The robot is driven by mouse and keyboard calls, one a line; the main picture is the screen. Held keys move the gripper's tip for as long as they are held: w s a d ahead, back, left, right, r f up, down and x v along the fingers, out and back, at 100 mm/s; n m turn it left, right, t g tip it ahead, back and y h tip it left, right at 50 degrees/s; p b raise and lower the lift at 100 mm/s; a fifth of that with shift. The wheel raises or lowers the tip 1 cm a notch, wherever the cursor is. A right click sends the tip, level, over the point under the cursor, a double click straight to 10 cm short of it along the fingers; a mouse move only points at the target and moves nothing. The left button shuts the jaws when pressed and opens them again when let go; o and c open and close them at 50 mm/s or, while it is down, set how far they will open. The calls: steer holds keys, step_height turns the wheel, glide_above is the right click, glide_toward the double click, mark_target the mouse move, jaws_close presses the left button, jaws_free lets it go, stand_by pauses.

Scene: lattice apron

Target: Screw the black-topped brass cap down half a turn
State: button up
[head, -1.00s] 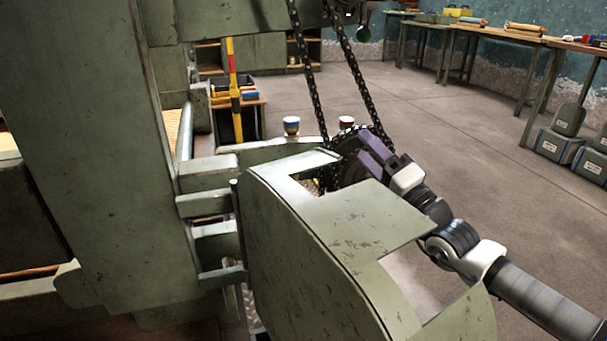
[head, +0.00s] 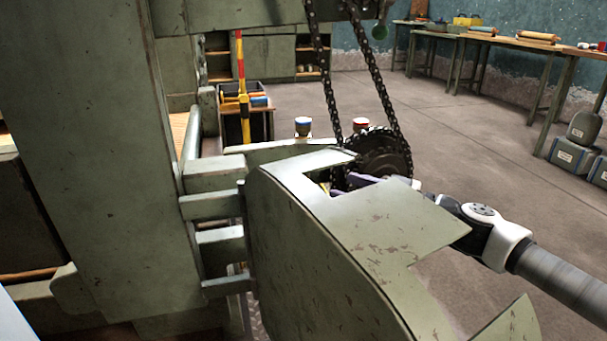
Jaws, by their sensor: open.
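No black-topped brass cap can be made out in the head view. Two other capped fittings stand on the ledge behind the chain wheel, a blue-topped one (head: 303,126) and a red-topped one (head: 361,125). My gripper (head: 358,181) is low in the opening of the green guard (head: 370,225), beside the chain wheel. Its purple fingers show only in part; the guard's edge hides the rest. It is open, and I see nothing between the fingers. A small yellowish bit (head: 325,187) shows left of the fingers; I cannot tell what it is.
A chain (head: 327,85) hangs in two runs to a dark toothed wheel (head: 384,154) close to my gripper. A large green machine column (head: 85,150) fills the left. Workbenches (head: 515,40) and grey cases (head: 572,156) stand at the right; the floor between is clear.

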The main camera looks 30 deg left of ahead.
mark_target(307, 176)
steer(key=a+b, duration=0.1)
steer(key=a, duration=1)
steer(key=shift+w+a, duration=0.1)
steer(key=shift+a, duration=0.05)
steer(key=shift+c, duration=0.5)
steer(key=c, duration=0.9)
steer(key=t+b, duration=0.1)
steer(key=b, duration=0.1)
steer(key=m+t+b, duration=0.1)
steer(key=b, duration=0.1)
steer(key=shift+f, duration=0.35)
steer(key=shift+r+m+t+h+b, duration=0.1)
steer(key=shift+m+t+h+b, duration=0.2)
steer(key=shift+m+t+b, duration=0.6)
steer(key=shift+r+t, duration=0.25)
steer(key=shift+t, duration=0.25)
steer(key=o, duration=1)
